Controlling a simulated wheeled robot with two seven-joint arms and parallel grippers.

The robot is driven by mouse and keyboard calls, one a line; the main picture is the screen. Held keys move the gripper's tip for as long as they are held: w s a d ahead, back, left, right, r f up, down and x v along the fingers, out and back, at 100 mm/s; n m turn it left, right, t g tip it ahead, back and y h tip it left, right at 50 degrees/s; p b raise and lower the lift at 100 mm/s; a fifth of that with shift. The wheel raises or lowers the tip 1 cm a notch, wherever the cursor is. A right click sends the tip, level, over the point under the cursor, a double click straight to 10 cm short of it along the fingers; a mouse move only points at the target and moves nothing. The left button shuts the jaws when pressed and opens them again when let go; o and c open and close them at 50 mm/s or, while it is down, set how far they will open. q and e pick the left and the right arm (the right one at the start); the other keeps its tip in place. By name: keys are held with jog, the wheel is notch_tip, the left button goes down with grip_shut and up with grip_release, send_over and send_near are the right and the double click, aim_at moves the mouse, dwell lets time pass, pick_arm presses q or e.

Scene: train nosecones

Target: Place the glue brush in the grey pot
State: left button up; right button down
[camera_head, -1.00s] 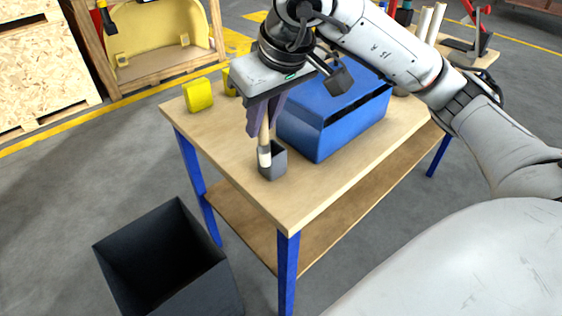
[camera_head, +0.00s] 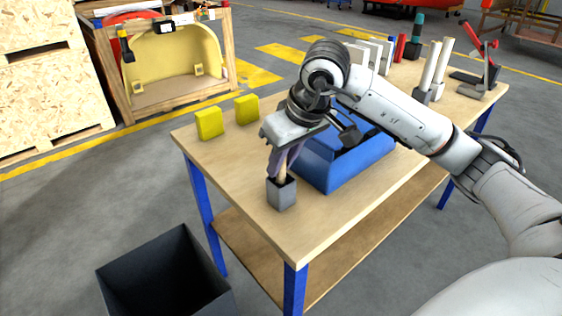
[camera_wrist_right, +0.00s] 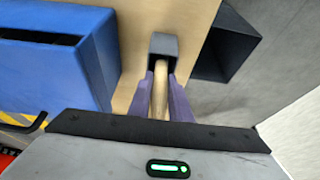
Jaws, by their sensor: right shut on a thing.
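The grey pot (camera_head: 281,194) stands near the front left corner of the wooden table (camera_head: 318,226). My right gripper (camera_head: 281,172) is right above it, shut on the glue brush (camera_head: 283,178). The brush is mostly hidden between the fingers, and its lower end is inside the pot. In the right wrist view the brush's pale handle (camera_wrist_right: 161,92) runs between the purple fingers (camera_wrist_right: 161,100) into the mouth of the grey pot (camera_wrist_right: 163,45). I cannot tell whether the brush touches the pot's bottom. My left gripper is not in view.
A blue box (camera_head: 345,165) stands close behind and right of the pot. Two yellow blocks (camera_head: 210,123) sit at the table's left edge. An open dark bin (camera_head: 185,250) is on the floor in front. White cylinders (camera_head: 432,65) and a red-handled tool (camera_head: 485,68) stand at the far end.

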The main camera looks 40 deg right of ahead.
jog(key=shift+f, duration=0.2)
jog(key=c, duration=1.6)
grip_release()
jog(key=shift+c, duration=0.2)
jog(key=shift+s+r, duration=0.1)
jog(key=shift+r, duration=0.4)
jog(key=v, duration=1.1)
jog(key=shift+r, duration=0.2)
jog(key=shift+s, duration=0.1)
